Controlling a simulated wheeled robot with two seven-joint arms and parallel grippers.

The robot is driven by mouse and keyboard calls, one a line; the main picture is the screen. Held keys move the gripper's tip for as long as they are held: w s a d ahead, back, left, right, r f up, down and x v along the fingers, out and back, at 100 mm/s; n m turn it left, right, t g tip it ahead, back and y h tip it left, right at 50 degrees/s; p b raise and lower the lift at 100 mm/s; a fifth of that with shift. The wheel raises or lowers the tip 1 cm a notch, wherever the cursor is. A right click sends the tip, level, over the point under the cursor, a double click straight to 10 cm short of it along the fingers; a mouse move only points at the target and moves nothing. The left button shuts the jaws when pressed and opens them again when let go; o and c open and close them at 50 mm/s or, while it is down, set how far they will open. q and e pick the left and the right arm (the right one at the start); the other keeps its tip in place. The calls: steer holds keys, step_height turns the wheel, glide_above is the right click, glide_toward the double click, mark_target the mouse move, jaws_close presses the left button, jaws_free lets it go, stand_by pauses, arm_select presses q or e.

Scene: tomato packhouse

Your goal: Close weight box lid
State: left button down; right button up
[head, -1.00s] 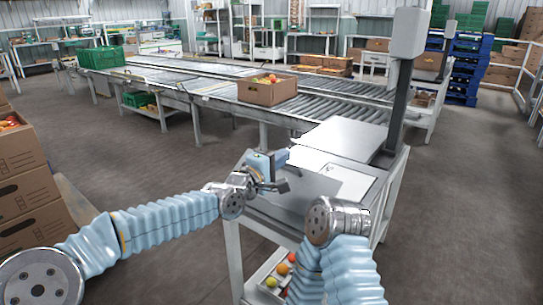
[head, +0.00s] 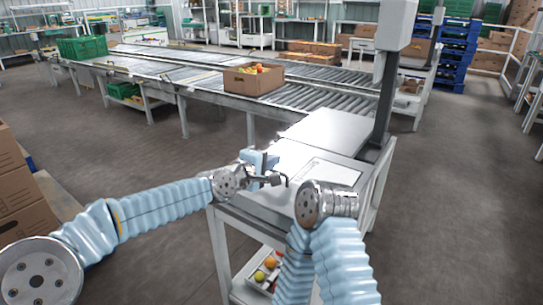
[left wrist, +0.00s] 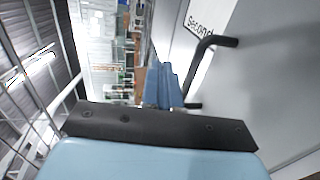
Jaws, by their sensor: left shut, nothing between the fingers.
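I cannot pick out a weight box or its lid with certainty in either view. My left gripper (head: 279,180) is shut and empty, over the left part of the grey metal bench (head: 262,205), left of a pale sheet (head: 327,174). In the left wrist view, a dark bent bar (left wrist: 212,44) stands out against the grey surface; I cannot tell what it belongs to. A white label (left wrist: 198,20) there reads "Second". My right arm crosses the bench front in the head view, and its gripper does not show.
A metal plate (head: 330,130) lies at the back of the bench, beside a grey post (head: 387,90). Behind is a roller conveyor (head: 315,97) carrying a cardboard box (head: 248,83) of tomatoes. Cartons (head: 22,205) stand at the left. Open floor lies to the right.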

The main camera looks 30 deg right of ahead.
mark_target(266, 187)
stand_by(0.5)
arm_select(q)
step_height(266, 187, up, 14)
steer(key=s+a, duration=0.1)
steer(key=a, duration=0.1)
steer(key=shift+s+a+f, duration=0.15)
steer(key=shift+s+f, duration=0.05)
